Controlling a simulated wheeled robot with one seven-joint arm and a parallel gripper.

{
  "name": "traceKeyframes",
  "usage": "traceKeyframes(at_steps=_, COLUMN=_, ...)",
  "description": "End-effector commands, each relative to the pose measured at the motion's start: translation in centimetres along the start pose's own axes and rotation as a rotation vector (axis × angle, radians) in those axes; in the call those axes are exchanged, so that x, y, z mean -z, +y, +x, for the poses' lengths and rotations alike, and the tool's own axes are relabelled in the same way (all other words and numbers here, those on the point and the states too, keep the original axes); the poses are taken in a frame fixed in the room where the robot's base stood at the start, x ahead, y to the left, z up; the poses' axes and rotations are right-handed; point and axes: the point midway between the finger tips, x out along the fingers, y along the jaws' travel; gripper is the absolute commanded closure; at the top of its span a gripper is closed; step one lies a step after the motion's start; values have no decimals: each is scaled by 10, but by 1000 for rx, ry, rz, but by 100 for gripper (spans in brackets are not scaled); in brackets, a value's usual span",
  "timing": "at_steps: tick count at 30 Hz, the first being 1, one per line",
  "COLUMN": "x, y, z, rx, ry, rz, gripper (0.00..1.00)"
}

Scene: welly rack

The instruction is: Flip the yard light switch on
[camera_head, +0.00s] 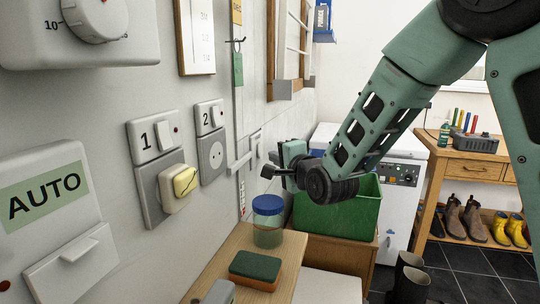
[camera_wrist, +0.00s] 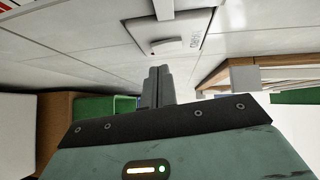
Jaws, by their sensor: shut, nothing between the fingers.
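A pale switch plate (camera_head: 256,142) is on the wall just left of my gripper. In the wrist view the switch plate (camera_wrist: 208,22) shows a raised white rocker (camera_wrist: 177,44) and a small label (camera_wrist: 197,40) too small to read. I cannot tell for sure that it is the yard light switch, or which way it is set. My gripper (camera_head: 267,172) is near the wall, its shut fingers pointing at it. In the wrist view the shut, empty fingers (camera_wrist: 157,76) point toward the plate and look apart from it.
Numbered sockets 1 (camera_head: 155,140) and 2 (camera_head: 209,118) and an AUTO panel (camera_head: 44,190) are on the wall at left; a yellow plug (camera_head: 184,181) sits in socket 1. A blue-lidded jar (camera_head: 268,222) stands below my gripper. A green crate (camera_head: 340,215) is behind it.

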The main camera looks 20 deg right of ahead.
Motion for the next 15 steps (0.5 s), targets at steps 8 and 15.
traceKeyframes(at_steps=8, x=-12, y=0, z=12, rx=0, ry=2, rz=0, gripper=100)
traceKeyframes(at_steps=15, x=-12, y=0, z=13, rx=0, ry=2, rz=0, gripper=100)
